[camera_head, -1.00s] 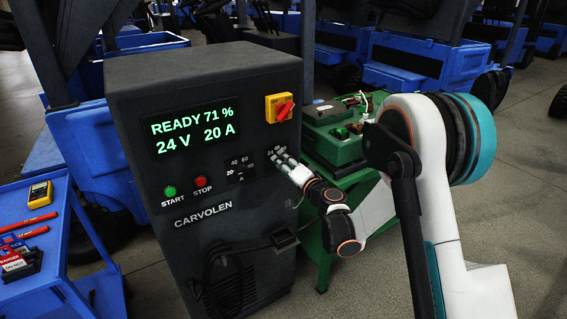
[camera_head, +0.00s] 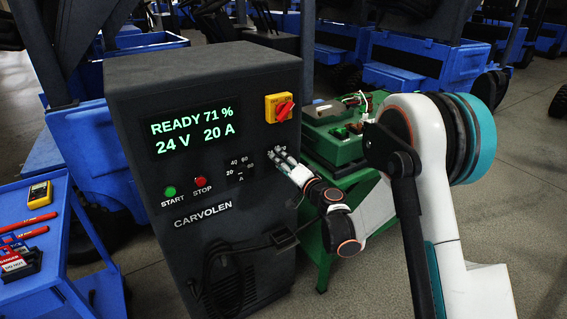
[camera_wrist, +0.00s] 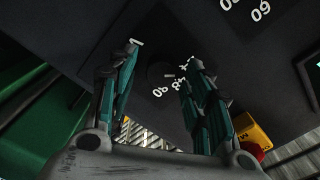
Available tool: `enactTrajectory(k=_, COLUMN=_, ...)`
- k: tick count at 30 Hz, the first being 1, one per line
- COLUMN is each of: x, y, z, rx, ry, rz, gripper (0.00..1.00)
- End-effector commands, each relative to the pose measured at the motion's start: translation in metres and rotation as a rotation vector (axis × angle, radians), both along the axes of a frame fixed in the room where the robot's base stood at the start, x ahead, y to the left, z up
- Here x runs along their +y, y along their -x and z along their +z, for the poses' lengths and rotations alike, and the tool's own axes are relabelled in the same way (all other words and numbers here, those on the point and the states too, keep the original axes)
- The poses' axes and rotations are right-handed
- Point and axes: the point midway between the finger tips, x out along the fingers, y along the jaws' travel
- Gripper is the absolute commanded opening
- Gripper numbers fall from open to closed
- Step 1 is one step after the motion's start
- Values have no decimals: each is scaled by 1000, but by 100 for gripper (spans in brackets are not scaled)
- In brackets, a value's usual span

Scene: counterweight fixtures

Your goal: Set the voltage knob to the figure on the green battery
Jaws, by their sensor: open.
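The dark charger cabinet (camera_head: 200,80) has a lit display (camera_head: 193,131) reading READY 71 %, 24 V, 20 A. My gripper (camera_head: 279,158) is at the upper right of its front panel, over the voltage dial, and hides most of that dial's figures. In the wrist view, my gripper (camera_wrist: 164,58) is open. Its two fingers stand either side of the dark voltage knob (camera_wrist: 163,76); I cannot tell whether they touch it. White figures show upside down beside the knob. The green battery (camera_head: 334,148) stands on a green stand right of the cabinet; its figure is not legible.
A yellow and red rotary switch (camera_head: 280,107) sits above the voltage dial. The amp dial (camera_head: 240,170) is left of my gripper, with the green START (camera_head: 170,191) and red STOP (camera_head: 201,182) buttons further left. A blue cart (camera_head: 50,260) stands at left.

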Motion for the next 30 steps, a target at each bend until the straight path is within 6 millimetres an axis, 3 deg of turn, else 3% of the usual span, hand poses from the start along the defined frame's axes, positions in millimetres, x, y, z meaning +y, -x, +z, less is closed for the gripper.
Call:
enactTrajectory(k=5, x=-9, y=12, z=0, rx=0, ry=0, rz=-1, gripper=46)
enactTrajectory(k=18, x=-56, y=82, z=0, rx=0, ry=0, rz=-1, gripper=46)
enactTrajectory(k=24, x=-66, y=97, z=0, rx=0, ry=0, rz=-1, gripper=46)
enactTrajectory(k=30, x=-67, y=99, z=0, rx=0, ry=0, rz=0, gripper=46)
